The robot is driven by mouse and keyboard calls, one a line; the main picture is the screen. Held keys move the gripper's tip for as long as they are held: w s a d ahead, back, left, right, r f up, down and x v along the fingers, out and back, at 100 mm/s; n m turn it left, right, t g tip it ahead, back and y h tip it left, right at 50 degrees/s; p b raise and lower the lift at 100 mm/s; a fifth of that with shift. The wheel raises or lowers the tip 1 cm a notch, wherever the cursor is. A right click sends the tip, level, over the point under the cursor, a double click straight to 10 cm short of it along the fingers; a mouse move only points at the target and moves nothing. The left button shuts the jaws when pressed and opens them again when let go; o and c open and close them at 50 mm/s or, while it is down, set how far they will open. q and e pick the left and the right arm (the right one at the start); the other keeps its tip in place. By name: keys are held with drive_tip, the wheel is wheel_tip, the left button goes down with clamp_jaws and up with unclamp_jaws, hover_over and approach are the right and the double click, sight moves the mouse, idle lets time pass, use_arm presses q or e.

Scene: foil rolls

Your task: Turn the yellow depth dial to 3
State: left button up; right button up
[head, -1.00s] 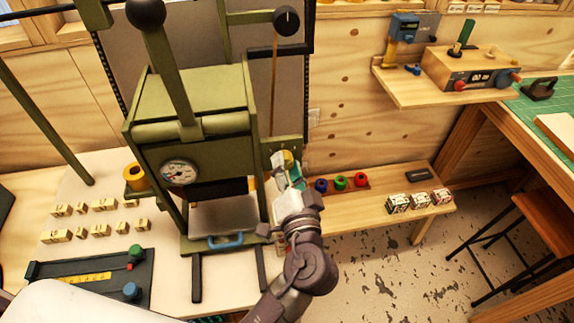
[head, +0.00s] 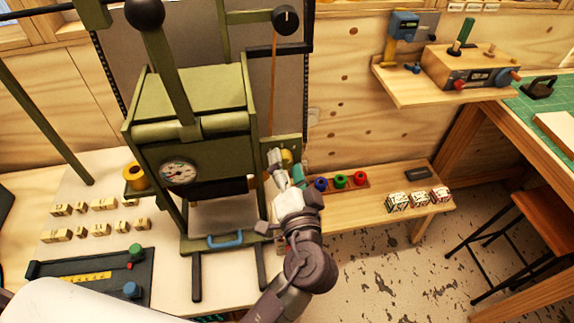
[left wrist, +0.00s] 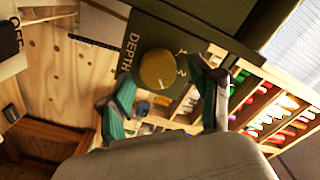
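The yellow depth dial (head: 287,157) sits on a green plate at the right side of the green press (head: 190,120), partly hidden by my left gripper (head: 285,168). In the left wrist view the round dial (left wrist: 158,68) is beside the word DEPTH, with a short pale mark on its lower edge. Some numerals stand at its right, partly covered by a finger; I cannot tell which number the mark meets. My left gripper (left wrist: 165,92) is open, its teal-padded fingers on either side of the dial with gaps visible. My right gripper is not in view.
The press has a round gauge (head: 179,172) and a blue handle (head: 226,241). A low wooden shelf (head: 385,195) at the right holds blue, green and red rolls and several small boxes. Stamped blocks lie on the left table.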

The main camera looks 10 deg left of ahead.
use_arm(q)
drive_tip(key=v, duration=1.2)
idle(0.5)
